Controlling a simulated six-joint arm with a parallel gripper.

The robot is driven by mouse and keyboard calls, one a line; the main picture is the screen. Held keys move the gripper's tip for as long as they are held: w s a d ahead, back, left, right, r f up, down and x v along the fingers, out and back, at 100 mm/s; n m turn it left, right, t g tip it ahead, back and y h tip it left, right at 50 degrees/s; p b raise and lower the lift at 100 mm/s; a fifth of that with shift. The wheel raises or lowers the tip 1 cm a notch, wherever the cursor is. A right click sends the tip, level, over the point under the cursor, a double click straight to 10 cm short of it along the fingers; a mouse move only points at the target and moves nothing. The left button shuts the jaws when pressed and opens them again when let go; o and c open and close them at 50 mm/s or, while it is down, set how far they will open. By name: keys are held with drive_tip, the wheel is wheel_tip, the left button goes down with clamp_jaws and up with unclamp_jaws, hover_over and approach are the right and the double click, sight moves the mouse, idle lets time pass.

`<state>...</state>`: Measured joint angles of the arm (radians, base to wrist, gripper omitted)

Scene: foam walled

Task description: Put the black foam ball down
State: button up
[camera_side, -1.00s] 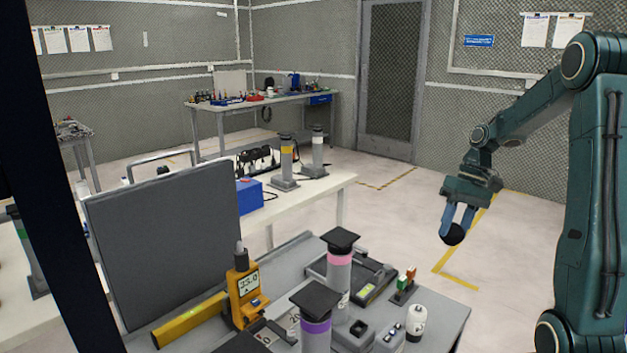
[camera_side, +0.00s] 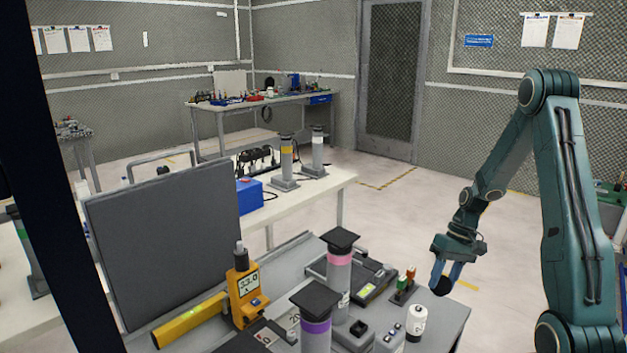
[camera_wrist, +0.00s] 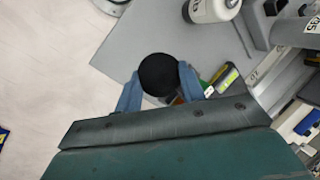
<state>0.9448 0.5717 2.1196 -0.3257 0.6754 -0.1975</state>
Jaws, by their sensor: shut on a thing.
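The black foam ball (camera_side: 441,286) is held between the blue fingers of my gripper (camera_side: 446,278) in the side view. It hangs in the air by the right edge of the grey bench (camera_side: 452,318). In the wrist view the black foam ball (camera_wrist: 159,74) sits between the two blue fingertips of my gripper (camera_wrist: 160,82), with the bench corner behind it. My gripper is shut on the ball and points down.
A white cylinder (camera_side: 416,322) stands on the bench left of the ball. Red and green pieces on a small stand (camera_side: 404,286) are behind it. Posts with pink (camera_side: 340,259) and purple (camera_side: 316,327) bands and a yellow gauge (camera_side: 247,292) stand further left.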

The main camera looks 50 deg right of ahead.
drive_tip(key=shift+f, duration=0.75)
drive_tip(key=shift+f, duration=1.9)
drive_tip(key=o, duration=1)
drive_tip(key=shift+f, duration=0.1)
drive_tip(key=v, duration=1.2)
